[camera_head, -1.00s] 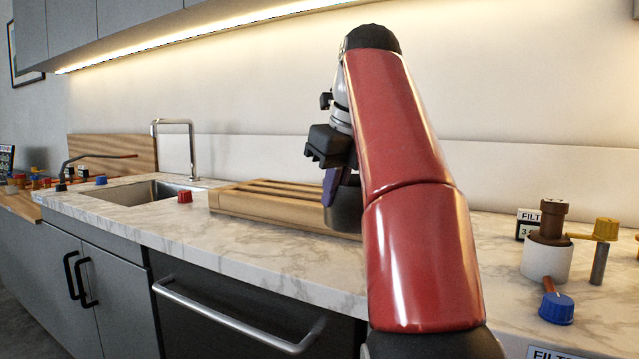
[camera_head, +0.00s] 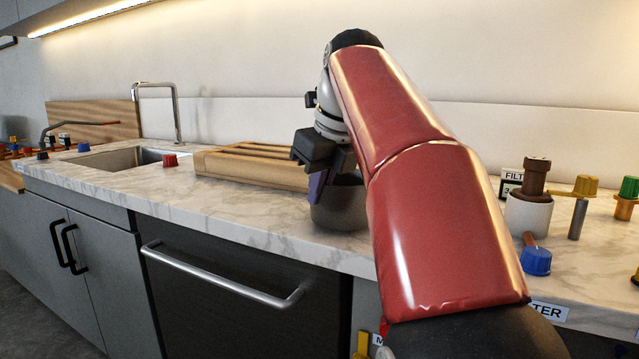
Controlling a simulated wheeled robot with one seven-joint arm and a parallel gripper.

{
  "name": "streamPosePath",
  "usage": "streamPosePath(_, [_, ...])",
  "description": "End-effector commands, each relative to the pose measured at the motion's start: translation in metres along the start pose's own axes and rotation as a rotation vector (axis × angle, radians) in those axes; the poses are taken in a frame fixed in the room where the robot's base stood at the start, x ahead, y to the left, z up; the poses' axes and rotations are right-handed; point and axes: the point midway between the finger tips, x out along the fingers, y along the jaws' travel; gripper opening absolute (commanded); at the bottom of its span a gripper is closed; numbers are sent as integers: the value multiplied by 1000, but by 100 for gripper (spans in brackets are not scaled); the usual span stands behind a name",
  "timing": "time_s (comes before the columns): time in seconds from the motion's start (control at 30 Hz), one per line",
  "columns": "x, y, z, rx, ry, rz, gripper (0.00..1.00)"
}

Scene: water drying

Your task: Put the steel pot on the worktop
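The steel pot (camera_head: 338,208) is a dark grey round pot at the front middle of the marble worktop (camera_head: 215,208), partly hidden by my red arm. My gripper (camera_head: 318,180) is at the pot's left upper rim, with a purple-blue finger reaching down beside it. The pot looks upright and at worktop height, but I cannot tell if its base touches the surface. The gap between the fingers is hidden, so I cannot tell whether they grip the rim.
A slatted wooden rack (camera_head: 250,166) lies behind and left of the pot. The sink (camera_head: 115,158), a red knob (camera_head: 169,160) and the tap (camera_head: 178,110) are farther left. A white filter cup (camera_head: 528,215) and a blue knob (camera_head: 536,261) stand right. Worktop left of the pot is clear.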

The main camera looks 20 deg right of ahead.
Motion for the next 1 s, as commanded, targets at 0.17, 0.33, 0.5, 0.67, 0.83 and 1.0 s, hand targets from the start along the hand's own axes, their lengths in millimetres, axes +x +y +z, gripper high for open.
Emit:
streamPosePath(0.17, [-1, 0, 0, 0, -1, -1, 0])
streamPosePath(0.33, [1, 0, 0, 0, -1, -1, 0])
streamPosePath(0.5, [4, 0, -2, 0, 0, 0, 0])
streamPosePath(0.67, [7, 0, -3, 0, 0, 0, 0])
streamPosePath(0.83, [10, 1, -4, 0, 0, 0, 0])
streamPosePath(1.0, [10, 0, -4, 0, 0, 0, 19])
